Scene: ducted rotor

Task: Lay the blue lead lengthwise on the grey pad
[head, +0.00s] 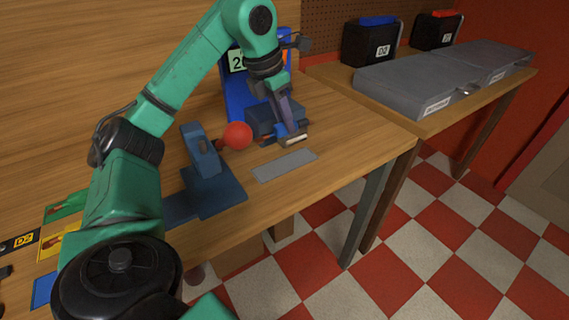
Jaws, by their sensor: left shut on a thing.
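My green left arm reaches over the wooden bench from the left. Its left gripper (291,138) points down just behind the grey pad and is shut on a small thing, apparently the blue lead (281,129). Only a little blue shows at the jaws, and the fingers hide most of it. The grey pad (286,165) is a flat, bare strip near the bench's front edge. The held thing appears above and behind the pad, apart from it. My right gripper is not in view.
A blue stand (205,160) with a red ball (237,135) stands left of the pad. A dark blue block (262,120) and a blue upright panel (236,90) are behind the gripper. Grey cases (430,80) lie on the right bench. Bench right of the pad is clear.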

